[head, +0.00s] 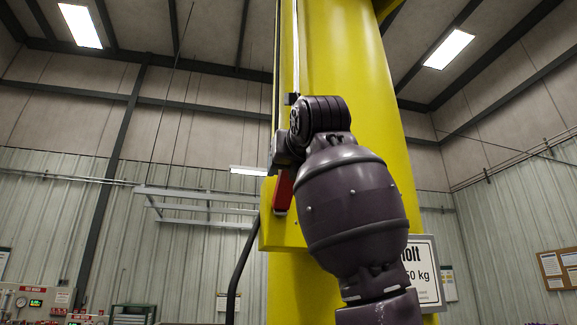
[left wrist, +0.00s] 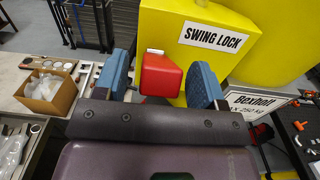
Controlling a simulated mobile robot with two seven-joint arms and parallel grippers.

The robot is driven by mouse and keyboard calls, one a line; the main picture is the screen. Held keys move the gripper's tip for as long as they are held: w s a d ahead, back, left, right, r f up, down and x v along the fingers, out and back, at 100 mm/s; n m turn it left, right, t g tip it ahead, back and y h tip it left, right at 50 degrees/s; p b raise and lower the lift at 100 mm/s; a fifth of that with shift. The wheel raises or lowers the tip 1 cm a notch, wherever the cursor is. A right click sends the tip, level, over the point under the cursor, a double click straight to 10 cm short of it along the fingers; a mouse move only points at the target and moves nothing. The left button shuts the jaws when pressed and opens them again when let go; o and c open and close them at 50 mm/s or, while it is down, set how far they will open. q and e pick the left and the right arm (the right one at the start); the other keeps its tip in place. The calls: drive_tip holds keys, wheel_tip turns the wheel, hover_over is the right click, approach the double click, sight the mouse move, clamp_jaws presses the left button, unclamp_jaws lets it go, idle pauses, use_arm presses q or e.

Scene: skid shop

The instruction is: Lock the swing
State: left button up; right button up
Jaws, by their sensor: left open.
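The red swing lock handle (left wrist: 160,76) shows in the left wrist view in front of a yellow block (left wrist: 195,45) labelled "SWING LOCK". My left gripper (left wrist: 161,84) is open, with one blue-padded finger on each side of the red handle. Gaps show between the handle and both pads. In the head view the red handle (head: 283,193) hangs at the left side of the yellow column (head: 345,75), partly hidden by my dark left arm. The fingertips are hard to make out there. My right gripper is in neither view.
A capacity sign (head: 424,272) is on the column, partly behind my arm. A black hose or bar (head: 238,270) runs beside the column. In the left wrist view, a cardboard box (left wrist: 46,92) with bagged parts stands on a bench at left, and a dark tool board (left wrist: 302,125) lies at right.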

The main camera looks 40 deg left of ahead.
use_arm(q)
drive_tip(key=shift+x, duration=0.9)
drive_tip(key=shift+d, duration=0.1)
clamp_jaws()
drive_tip(key=shift+f, duration=0.1)
